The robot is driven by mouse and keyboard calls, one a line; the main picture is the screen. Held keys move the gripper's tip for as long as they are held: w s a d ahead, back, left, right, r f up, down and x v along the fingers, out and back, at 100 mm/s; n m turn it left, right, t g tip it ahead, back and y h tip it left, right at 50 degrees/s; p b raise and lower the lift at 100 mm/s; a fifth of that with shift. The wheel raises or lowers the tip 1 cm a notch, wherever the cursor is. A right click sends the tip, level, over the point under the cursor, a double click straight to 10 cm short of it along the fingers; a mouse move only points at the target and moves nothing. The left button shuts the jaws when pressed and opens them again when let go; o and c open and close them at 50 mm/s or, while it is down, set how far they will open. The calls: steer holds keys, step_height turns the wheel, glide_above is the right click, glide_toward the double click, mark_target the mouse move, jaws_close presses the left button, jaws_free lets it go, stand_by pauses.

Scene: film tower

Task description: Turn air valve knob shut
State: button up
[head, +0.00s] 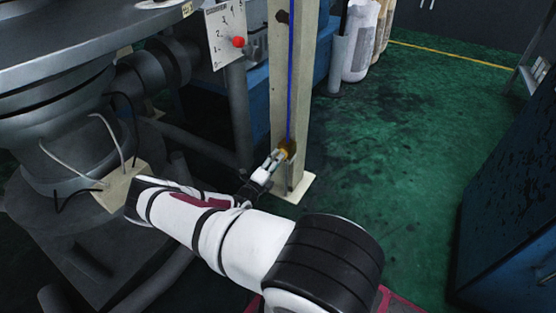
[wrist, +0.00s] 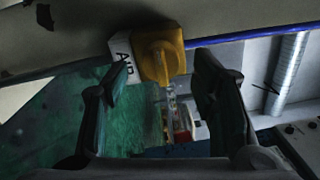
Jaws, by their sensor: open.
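The yellow air valve knob (wrist: 157,52) is at the top middle of the wrist view, beside a white label reading "AIR" (wrist: 121,57). In the head view the knob (head: 288,148) is small, low on the beige post, at the end of the blue air line. My gripper (wrist: 160,80) is open, with one dark finger on each side of the knob's position in the wrist view. The knob sits between and beyond the fingertips, and I cannot tell whether they touch it. In the head view my gripper (head: 275,160) is right at the knob and partly hides it.
The beige post (head: 290,70) carries the blue line (head: 291,60). Heavy grey machinery (head: 60,120) stands at the left, with a white gauge plate and red ball (head: 239,42). A dark blue cabinet (head: 515,190) stands at the right. The green floor (head: 410,130) between is clear.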

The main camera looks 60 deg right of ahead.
steer(key=a, duration=1)
steer(key=shift+s+f, duration=0.2)
steer(key=shift+s, duration=0.2)
